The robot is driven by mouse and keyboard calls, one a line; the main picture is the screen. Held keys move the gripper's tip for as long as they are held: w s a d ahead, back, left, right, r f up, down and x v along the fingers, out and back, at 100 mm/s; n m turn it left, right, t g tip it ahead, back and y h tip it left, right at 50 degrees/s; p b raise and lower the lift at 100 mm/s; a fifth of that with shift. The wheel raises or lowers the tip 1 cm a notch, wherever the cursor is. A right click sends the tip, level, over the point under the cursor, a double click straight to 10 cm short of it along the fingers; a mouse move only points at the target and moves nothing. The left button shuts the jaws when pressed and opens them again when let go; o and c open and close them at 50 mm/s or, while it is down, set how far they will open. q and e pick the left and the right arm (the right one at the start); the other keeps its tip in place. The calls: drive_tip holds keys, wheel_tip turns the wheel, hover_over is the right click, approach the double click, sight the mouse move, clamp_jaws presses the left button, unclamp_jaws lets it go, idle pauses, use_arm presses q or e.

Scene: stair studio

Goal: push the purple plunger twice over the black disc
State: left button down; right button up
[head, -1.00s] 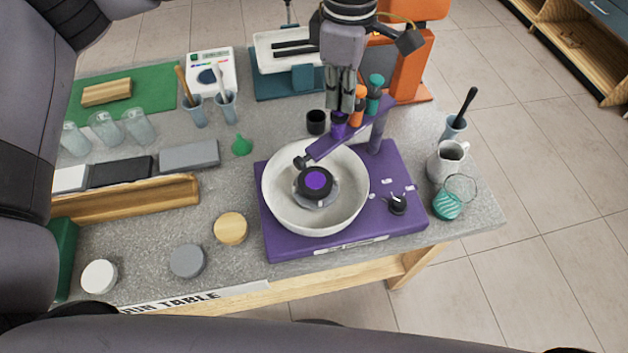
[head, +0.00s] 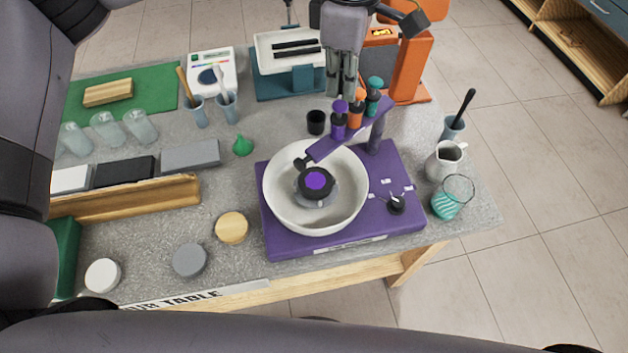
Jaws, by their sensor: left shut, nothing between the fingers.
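The purple plunger (head: 339,118) stands upright with its knob raised, on a purple arm (head: 328,143) that reaches over a white bowl. The black disc (head: 303,189) sits on a clear holder inside the bowl (head: 345,207), with a purple patch on its top. My left gripper (head: 342,94) points down, shut and empty, its fingertips just above and slightly behind the purple knob. They look apart from the knob. My right gripper is not in view.
Orange (head: 357,100) and teal (head: 374,88) plungers stand close beside the purple one. The bowl rests on a purple base (head: 400,225). A black cup (head: 316,122) is left of the plungers. A white pitcher (head: 443,163) and glass beaker (head: 452,198) stand at the right.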

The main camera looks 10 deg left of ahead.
use_arm(q)
drive_tip(key=shift+r, duration=0.1)
wheel_tip(320, 180, up, 6)
drive_tip(key=p, duration=0.3)
idle(0.6)
